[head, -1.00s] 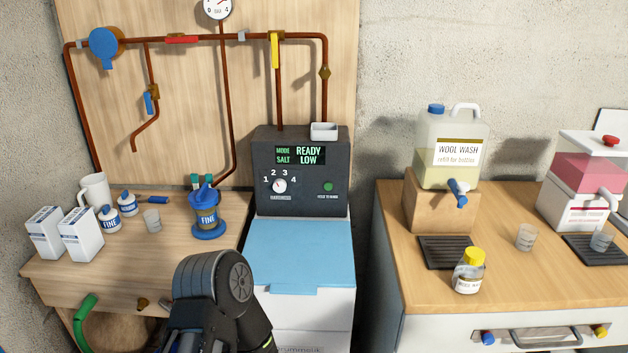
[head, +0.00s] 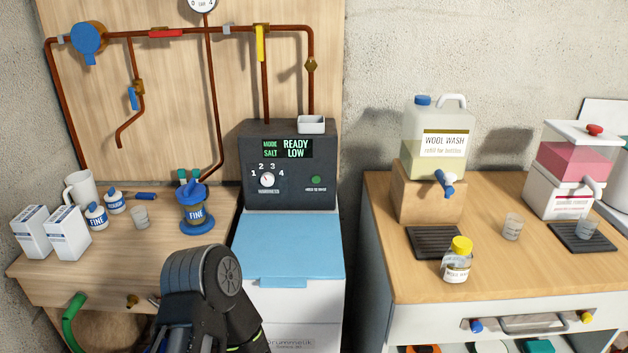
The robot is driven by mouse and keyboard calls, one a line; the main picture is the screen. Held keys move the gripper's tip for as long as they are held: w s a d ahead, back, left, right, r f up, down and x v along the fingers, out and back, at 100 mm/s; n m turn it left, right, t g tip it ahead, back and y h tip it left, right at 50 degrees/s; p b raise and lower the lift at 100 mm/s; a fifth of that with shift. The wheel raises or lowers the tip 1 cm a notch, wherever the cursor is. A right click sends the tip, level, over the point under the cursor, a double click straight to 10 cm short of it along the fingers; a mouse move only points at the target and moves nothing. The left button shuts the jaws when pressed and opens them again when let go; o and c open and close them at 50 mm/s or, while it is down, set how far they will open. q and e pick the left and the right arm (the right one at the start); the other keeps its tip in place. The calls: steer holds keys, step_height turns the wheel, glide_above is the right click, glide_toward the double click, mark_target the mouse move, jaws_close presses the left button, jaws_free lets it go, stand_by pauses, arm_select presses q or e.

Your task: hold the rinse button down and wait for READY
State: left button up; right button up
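The dark control unit (head: 255,205) stands at the back centre on a white cabinet with a blue lid. Its display (head: 287,149) reads MODE READY and SALT LOW. A round green button (head: 316,180) sits at the right of its front face, with a label too small to read surely. Nothing touches the button. A white dial (head: 267,180) marked 1 to 4 is on the left of the face. A black link of my arm shows at the bottom, left of centre, apart from the unit. Neither gripper's fingers are in view.
Left bench: white boxes (head: 68,232), FINE bottles (head: 96,216), a mug, a small cup and a blue FINE container (head: 196,212). Copper pipes (head: 170,33) run above. Right counter: WOOL WASH jug (head: 437,140), yellow-capped bottle (head: 457,262), cups and a pink dispenser (head: 568,162). The blue lid (head: 288,245) is clear.

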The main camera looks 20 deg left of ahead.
arm_select(q)
steer(key=shift+c, duration=0.4)
jaws_close()
stand_by(1.4)
